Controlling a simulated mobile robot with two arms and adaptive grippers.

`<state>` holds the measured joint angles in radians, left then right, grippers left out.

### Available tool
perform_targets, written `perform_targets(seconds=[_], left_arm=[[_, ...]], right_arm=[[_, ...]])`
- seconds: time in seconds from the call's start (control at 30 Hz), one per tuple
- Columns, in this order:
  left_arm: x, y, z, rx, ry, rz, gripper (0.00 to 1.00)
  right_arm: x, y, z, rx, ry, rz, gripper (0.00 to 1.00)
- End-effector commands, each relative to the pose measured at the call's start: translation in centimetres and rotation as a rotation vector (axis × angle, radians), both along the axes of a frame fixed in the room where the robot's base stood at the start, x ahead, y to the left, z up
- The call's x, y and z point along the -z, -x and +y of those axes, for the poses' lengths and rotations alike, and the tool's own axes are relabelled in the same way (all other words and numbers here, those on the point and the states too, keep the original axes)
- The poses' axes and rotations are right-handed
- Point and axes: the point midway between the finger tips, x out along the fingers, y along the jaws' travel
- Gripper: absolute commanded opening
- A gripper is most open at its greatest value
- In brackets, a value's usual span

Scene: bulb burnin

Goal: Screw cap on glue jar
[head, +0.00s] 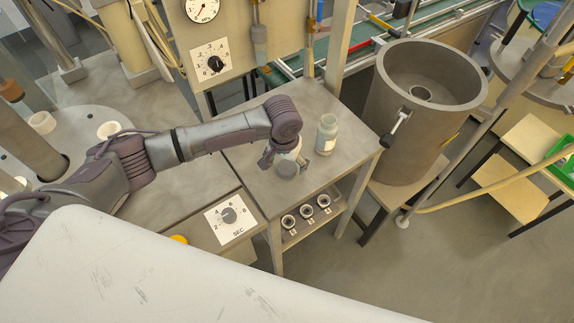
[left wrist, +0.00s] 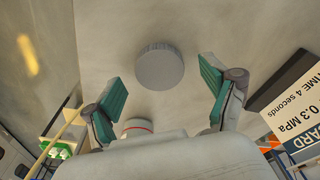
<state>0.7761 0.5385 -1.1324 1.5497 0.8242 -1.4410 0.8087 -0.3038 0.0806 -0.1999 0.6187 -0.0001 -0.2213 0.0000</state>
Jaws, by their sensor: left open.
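A round grey cap (head: 287,169) lies flat on the small grey table (head: 240,155). In the left wrist view the cap (left wrist: 160,68) shows just beyond and between the fingertips, touching neither. A pale glass jar (head: 327,134) with a label stands upright on the table, right of my left gripper (head: 283,156). My left gripper (left wrist: 162,88) is open and empty, with its green pads apart, close above the table. A white round thing with a red ring (left wrist: 137,125) is partly hidden by the gripper body; I cannot tell whether it is the jar. My right gripper is not seen.
A large grey cylindrical vessel (head: 430,75) with a side handle stands right of the table. A SEC timer dial (head: 229,215) is at front left. A printed card (left wrist: 290,95) is beside the right finger.

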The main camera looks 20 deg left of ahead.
Motion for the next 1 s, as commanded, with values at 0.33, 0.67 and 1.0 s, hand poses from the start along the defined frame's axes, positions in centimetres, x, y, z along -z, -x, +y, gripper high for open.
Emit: perform_targets(seconds=[0.33,0.67,1.0], left_arm=[[1.02,-0.10,-0.02,0.001,0.000,-0.001,0.85],[0.98,-0.11,-0.01,0.000,0.000,-0.001,0.48],[0.93,-0.12,0.00,0.000,0.000,-0.001,0.41]], right_arm=[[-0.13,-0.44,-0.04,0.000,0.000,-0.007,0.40],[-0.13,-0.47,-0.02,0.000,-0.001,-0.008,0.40],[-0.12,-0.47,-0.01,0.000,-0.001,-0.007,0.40]])
